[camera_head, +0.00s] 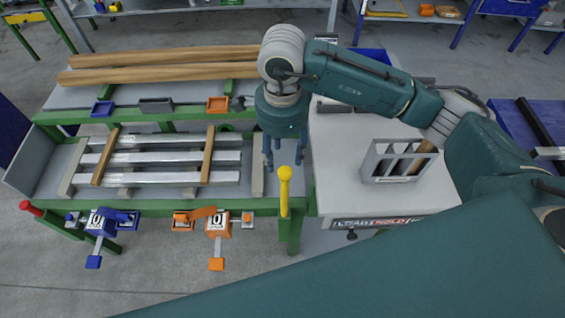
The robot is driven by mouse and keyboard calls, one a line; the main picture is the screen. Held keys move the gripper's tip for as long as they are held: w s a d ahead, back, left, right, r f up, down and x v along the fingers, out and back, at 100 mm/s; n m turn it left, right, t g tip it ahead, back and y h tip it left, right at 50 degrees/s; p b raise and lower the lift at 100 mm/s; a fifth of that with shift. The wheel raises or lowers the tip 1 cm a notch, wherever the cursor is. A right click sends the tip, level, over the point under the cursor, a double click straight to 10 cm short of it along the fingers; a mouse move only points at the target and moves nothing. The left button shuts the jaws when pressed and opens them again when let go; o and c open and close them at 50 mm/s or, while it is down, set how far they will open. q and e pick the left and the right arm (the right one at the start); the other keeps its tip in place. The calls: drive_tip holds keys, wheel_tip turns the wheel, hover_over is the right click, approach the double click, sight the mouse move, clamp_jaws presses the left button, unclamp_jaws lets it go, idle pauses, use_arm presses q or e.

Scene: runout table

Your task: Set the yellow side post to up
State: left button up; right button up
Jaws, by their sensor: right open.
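The yellow side post (284,190) stands at the right front corner of the green-framed runout table (150,207). It has a rounded knob at its top and looks upright, its lower end overlapping the green frame. My right gripper (285,168) points down from the arm above, just behind the post's knob in the picture. I cannot tell whether a finger touches the post. My left gripper is not in view.
Metal bars (165,158) and wooden strips lie on the runout table. A blue clamp (102,222) and an orange clamp (218,222) hang at its front, with a red knob (30,208) at left. A grey holder (400,160) stands on the white table (340,180) at right.

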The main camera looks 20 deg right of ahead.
wheel_tip(320, 180, up, 6)
drive_tip(key=shift+f, duration=0.25)
idle(0.5)
